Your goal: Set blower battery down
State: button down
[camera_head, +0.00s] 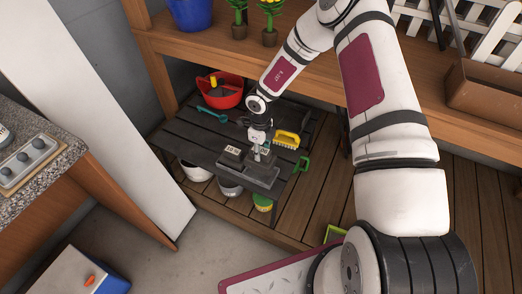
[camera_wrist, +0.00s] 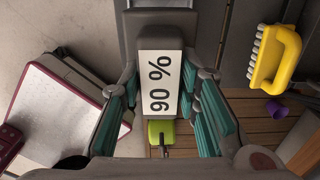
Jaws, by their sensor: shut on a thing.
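In the head view my gripper (camera_head: 259,152) is low over the dark slatted bench (camera_head: 185,138). A dark block with a pale label (camera_head: 233,150) shows just left of the fingers. A grey tray-like piece (camera_head: 262,180) lies right below them. I cannot tell whether the battery's underside touches anything.
A yellow brush (camera_head: 287,139) lies close to the right of my gripper. A green-handled item (camera_head: 302,165) is at the bench's right edge. Pots (camera_head: 229,187) stand under the bench.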

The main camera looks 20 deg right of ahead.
aim_at(261, 162)
jog(key=shift+f+b, duration=1.55)
jog(key=shift+f, duration=1.65)
jog(key=shift+f, duration=0.3)
jog(key=c, duration=1.1)
grip_release()
notch_tip(261, 162, up, 12)
jog(key=shift+c, duration=0.4)
grip_shut()
